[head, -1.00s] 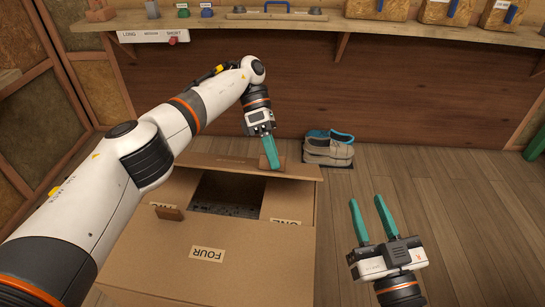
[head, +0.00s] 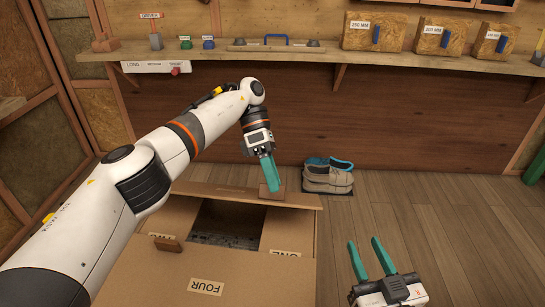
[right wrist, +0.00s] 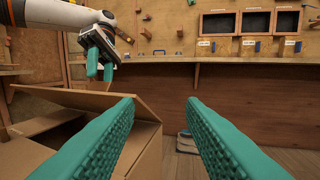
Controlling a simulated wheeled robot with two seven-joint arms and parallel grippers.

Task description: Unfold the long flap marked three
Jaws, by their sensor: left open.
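The open cardboard box (head: 215,270) stands on the floor, and it also shows in the right wrist view (right wrist: 145,160). Its far flap (head: 225,191) spans the back edge; no THREE label is readable on it. A brown tab (head: 272,196) sits on that flap. My left gripper (head: 270,180) is pointed down at this tab, fingertips touching or just above it. Its two fingers show apart in the right wrist view (right wrist: 99,66). The near flap marked FOUR (head: 205,287) lies nearest me. My right gripper (head: 370,260) is open and empty, right of the box.
Flaps marked ONE (head: 285,240) and, partly hidden, TWO (head: 160,237) flank the dark opening. A second brown tab (head: 168,244) is at the left. Shoes (head: 328,175) stand behind the box. A shelf (head: 330,62) with tools runs along the wall. Floor at right is clear.

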